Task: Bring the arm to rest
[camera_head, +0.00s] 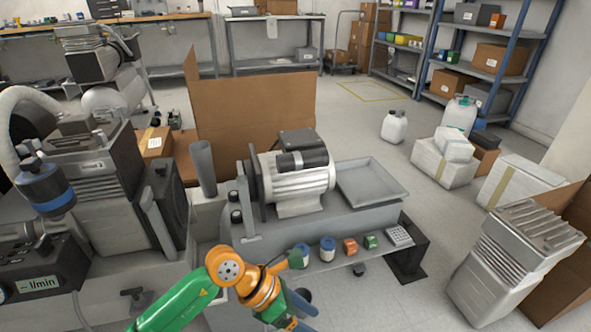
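One of my arms, green and orange (228,268), comes in from the bottom edge, left of centre, and I take it to be my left arm. It bends at an orange joint, and its orange and blue-green end parts (290,308) point down to the bottom edge. I cannot make out fingertips there or whether they hold anything. The arm's end is in front of the grey bench (330,222) with the motor unit (298,178). My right arm and gripper are not in view.
Small coloured containers (327,248) and a keypad-like block (399,236) lie on the bench's front ledge, close to the arm. A large compressor unit (100,185) stands at left. White boxes (442,163) and a ribbed grey unit (515,255) stand at right. Open floor (385,295) lies between.

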